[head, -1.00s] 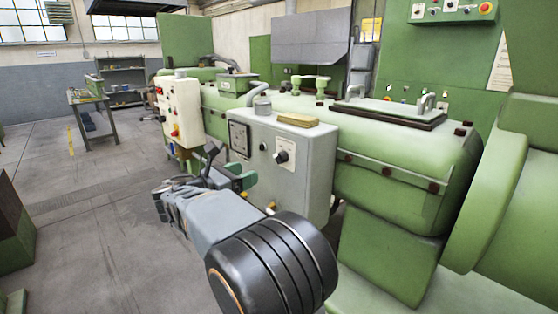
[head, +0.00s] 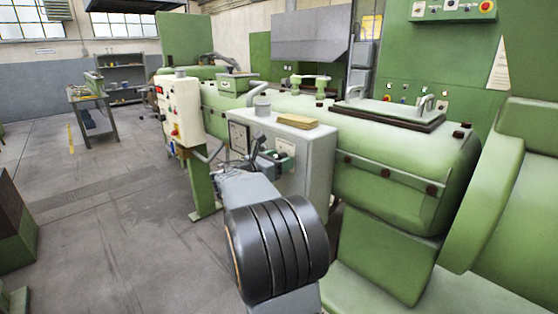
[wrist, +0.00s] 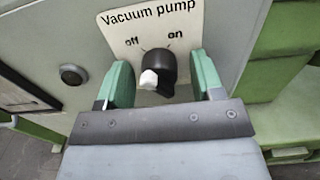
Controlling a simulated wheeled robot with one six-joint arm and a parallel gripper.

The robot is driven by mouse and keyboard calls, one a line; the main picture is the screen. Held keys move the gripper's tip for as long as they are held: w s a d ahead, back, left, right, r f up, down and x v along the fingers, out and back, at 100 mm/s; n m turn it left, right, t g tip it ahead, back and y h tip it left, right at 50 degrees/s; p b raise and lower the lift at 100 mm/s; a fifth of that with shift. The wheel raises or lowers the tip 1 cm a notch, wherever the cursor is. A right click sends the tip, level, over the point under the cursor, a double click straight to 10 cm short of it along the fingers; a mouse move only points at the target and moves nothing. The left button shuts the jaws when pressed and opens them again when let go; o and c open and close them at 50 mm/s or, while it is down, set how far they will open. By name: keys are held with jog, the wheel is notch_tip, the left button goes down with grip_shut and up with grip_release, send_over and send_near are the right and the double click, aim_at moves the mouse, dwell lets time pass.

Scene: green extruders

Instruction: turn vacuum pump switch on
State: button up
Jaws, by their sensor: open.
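The vacuum pump switch (wrist: 160,75) is a black rotary knob with a white pointer end, under a label plate (wrist: 150,22) reading "Vacuum pump", "off" and "on". Its white end points down and to the left in the wrist view. My gripper (wrist: 162,80) is open, with one green finger on each side of the knob and a visible gap to each. In the head view my gripper (head: 272,158) is at the front of the grey control box (head: 312,160) and hides most of the knob.
A black round button (wrist: 73,74) is left of the switch. In the head view a wooden block (head: 297,121) lies on the box top. A cream control panel (head: 182,110) stands to the left, and green machinery (head: 400,150) to the right. Open floor lies at the left.

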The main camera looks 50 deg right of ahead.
jog(key=c, duration=0.9)
jog(key=shift+f+m+b, duration=0.15)
jog(key=shift+m+b, duration=0.15)
jog(key=shift+b, duration=0.25)
jog(key=shift+f+m+b, duration=0.15)
jog(key=shift+m+b, duration=0.55)
jog(key=shift+b, duration=0.2)
jog(key=m+b, duration=0.4)
jog(key=b, duration=0.1)
jog(key=m+b, duration=0.5)
jog(key=shift+r+m+b, duration=0.2)
jog(key=shift+m+b, duration=1)
jog(key=shift+m, duration=0.3)
jog(key=shift+r, duration=0.1)
